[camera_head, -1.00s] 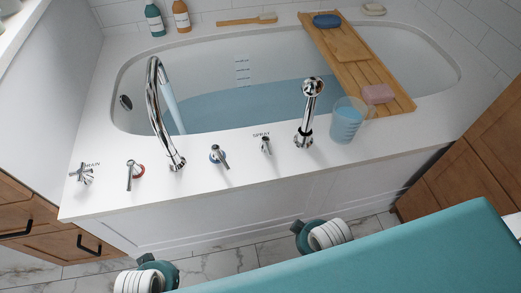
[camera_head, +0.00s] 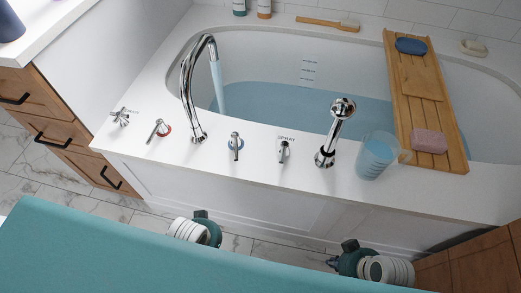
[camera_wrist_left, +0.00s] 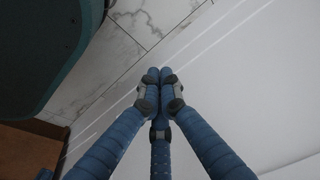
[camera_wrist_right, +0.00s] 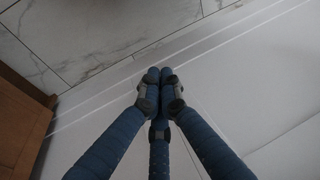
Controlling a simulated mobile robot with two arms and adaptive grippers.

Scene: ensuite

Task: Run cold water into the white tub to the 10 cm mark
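The white tub (camera_head: 225,43) holds blue water (camera_head: 290,108). A stream runs from the chrome spout (camera_head: 187,90) into it. Several blue level marks (camera_head: 308,70) show on the far inner wall; the water edge is near the lowest visible one, and their labels are too small to read. The blue-ringed cold lever (camera_head: 236,146) stands on the front rim, right of the spout; the red-ringed hot lever (camera_head: 158,130) is left. My left gripper (camera_wrist_left: 160,74) and right gripper (camera_wrist_right: 160,76) are shut and empty, low in front of the tub panel, apart from the levers.
A cross-shaped drain handle (camera_head: 122,117), spray lever (camera_head: 283,151), hand shower (camera_head: 336,130) and cup of blue liquid (camera_head: 376,156) stand along the front rim. A wooden caddy (camera_head: 438,122) with soap and a blue item spans the tub. Cabinets (camera_head: 66,140) flank it.

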